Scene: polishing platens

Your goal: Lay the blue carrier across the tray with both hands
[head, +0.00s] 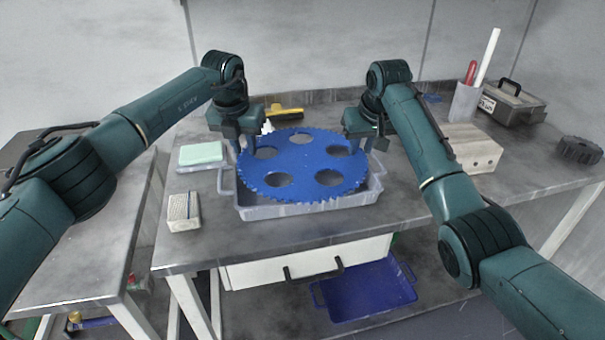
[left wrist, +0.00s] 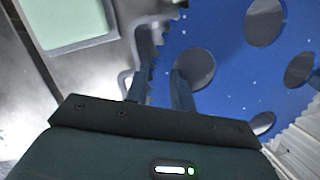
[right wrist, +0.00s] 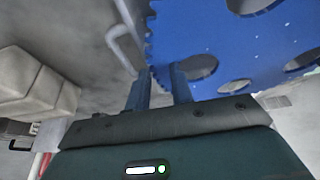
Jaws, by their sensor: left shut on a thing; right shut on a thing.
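The blue carrier (head: 302,163), a toothed disc with several round holes, lies above the grey tray (head: 310,209) on the table. Its near edge reaches close to the tray's front rim; I cannot tell whether it touches the tray. My left gripper (head: 243,146) is shut on the carrier's left edge, and its fingers (left wrist: 165,85) show at the toothed rim in the left wrist view. My right gripper (head: 361,140) is shut on the carrier's right edge, with its fingers (right wrist: 160,88) at the rim in the right wrist view. Much of the tray's inside is hidden under the carrier.
Left of the tray are a pale green block in a dish (head: 201,153) and a small brush-like block (head: 184,211). A yellow-handled tool (head: 287,113) lies behind. A beige block (head: 472,148), a cup (head: 466,103) and a toolbox (head: 512,103) stand right. A blue bin (head: 368,292) sits below.

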